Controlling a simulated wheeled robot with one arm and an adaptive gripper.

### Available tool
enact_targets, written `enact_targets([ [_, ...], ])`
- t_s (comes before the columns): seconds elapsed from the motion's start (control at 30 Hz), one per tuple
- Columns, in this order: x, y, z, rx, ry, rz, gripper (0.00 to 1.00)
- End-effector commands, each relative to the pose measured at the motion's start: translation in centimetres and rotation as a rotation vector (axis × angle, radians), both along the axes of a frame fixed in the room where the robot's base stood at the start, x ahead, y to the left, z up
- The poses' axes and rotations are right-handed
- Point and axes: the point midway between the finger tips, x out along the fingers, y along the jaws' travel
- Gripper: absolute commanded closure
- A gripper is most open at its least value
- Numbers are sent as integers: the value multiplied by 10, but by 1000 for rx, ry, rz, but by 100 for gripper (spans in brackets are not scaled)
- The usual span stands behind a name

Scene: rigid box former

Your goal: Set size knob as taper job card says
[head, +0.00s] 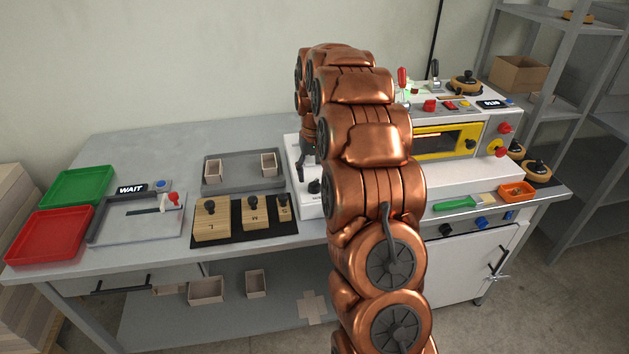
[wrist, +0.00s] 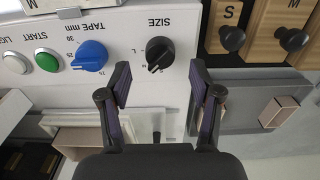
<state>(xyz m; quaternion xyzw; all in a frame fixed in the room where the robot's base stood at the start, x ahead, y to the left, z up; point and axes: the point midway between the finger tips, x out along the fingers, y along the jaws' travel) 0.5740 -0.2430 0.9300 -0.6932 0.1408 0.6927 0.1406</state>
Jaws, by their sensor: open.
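The size knob (wrist: 160,53) is a round black knob on a white panel, in the middle of the wrist view under the upside-down word SIZE. An L shows beside it; the other marks and its exact pointing are hard to read. In the head view the black knob (head: 314,187) shows just left of my arm. My gripper (wrist: 160,73) is open and empty, with one dark finger on each side of the knob and apart from it. I cannot make out a readable taper job card.
A blue TAPE mm knob (wrist: 89,55), a green START button (wrist: 47,60) and a white button (wrist: 15,62) sit left of the size knob. Wooden blocks with black knobs (wrist: 232,38) stand close on the right. A grey tray (head: 222,178) lies behind the blocks.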

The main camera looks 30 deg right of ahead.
Motion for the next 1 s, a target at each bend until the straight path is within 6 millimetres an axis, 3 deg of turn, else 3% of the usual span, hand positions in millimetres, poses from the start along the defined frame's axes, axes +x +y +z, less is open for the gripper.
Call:
enact_targets([
  [0.2, 1, 0, 45, -2, -6, 0, 36],
  [0.43, 1, 0, 75, -2, -4, 0, 36],
  [0.63, 0, 0, 85, 1, 2, 0, 36],
  [1.0, -1, 0, 85, 1, 2, 0, 36],
])
